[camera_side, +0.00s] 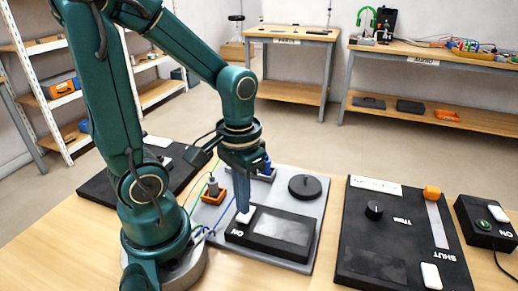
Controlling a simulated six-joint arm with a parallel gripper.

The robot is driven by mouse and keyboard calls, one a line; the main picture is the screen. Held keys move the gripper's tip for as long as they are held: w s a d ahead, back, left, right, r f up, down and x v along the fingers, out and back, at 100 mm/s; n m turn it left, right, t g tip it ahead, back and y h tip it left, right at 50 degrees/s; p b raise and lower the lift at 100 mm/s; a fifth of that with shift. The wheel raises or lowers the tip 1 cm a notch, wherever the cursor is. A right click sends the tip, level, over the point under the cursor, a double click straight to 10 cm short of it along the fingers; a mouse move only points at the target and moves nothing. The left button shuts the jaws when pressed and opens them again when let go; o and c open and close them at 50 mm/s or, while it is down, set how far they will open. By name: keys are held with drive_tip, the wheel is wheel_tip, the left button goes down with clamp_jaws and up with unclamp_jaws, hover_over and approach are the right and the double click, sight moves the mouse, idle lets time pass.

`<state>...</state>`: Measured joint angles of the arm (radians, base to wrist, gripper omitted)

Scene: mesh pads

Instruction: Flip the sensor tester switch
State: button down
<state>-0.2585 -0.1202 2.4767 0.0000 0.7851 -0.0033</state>
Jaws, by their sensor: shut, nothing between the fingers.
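A grey board (311,214) lies on the wooden table and carries a low black box (262,254) with a dark grey panel on top. A white rocker switch (246,215) sits at the box's left end, with a white label just below it. My gripper (242,210) is shut and empty and points down at this switch. Its blue tip overlaps the switch's left side in the picture. I cannot tell whether it touches, or which way the switch is tilted, as the tip hides part of it.
A round black knob (305,187) and a small orange-based part with a grey plug (213,189) stand on the board. To the right are a black panel (395,208) with an orange slider and white switch, and a black box with a green button (484,224).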

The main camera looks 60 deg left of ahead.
sight(244, 220)
drive_tip(key=shift+r, duration=0.1)
idle(0.3)
wheel_tip(244, 220, up, 7)
idle(0.8)
drive_tip(key=d+m+t, duration=0.1)
drive_tip(key=t, duration=0.1)
drive_tip(key=d+r+m+t, duration=0.1)
drive_tip(key=d+m+t, duration=0.1)
drive_tip(key=d+t, duration=0.1)
drive_tip(key=shift+w+r+t, duration=0.15)
drive_tip(key=shift+r+t, duration=0.15)
idle(0.4)
